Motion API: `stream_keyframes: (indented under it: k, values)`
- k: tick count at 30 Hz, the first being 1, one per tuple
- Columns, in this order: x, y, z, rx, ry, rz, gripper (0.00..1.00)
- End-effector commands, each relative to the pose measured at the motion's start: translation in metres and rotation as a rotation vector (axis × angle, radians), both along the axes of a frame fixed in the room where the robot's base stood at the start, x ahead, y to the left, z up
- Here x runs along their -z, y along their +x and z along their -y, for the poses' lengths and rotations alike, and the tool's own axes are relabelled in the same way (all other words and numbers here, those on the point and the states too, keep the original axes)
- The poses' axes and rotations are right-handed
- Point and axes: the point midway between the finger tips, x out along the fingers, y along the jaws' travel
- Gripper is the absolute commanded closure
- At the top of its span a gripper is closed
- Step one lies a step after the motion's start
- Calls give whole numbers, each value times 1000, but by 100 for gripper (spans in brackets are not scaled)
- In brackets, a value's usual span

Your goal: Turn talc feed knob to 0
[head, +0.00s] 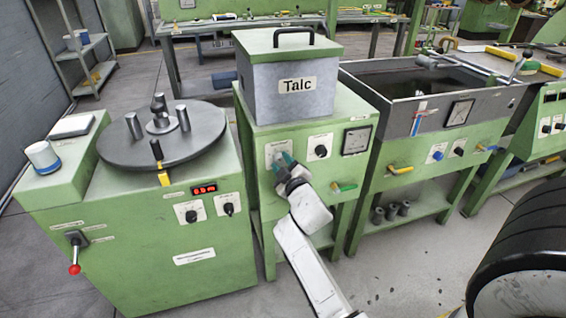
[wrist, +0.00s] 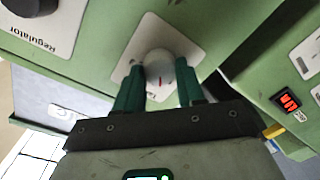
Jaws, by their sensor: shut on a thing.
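The talc box (head: 290,88), grey with a green lid and a "Talc" label, sits on a green cabinet. The talc feed knob (wrist: 159,72) is a round pale knob with a small red mark, on a white plate on the cabinet front. My gripper (wrist: 160,85) has its green fingers on both sides of this knob and is shut on it. In the head view my gripper (head: 285,161) covers the knob and part of its plate (head: 274,150). The scale markings are too small or hidden to read.
A black regulator knob (head: 320,151) and a gauge (head: 356,140) are right of my gripper. A green machine with a dark turntable (head: 150,140) stands left, a water trough (head: 430,85) right.

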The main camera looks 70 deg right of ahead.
Motion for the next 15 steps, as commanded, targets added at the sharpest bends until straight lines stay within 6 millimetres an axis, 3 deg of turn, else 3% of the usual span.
stream_keyframes:
  k: [15]
  values:
    - [1,1,-1,-2,-246,-289,92]
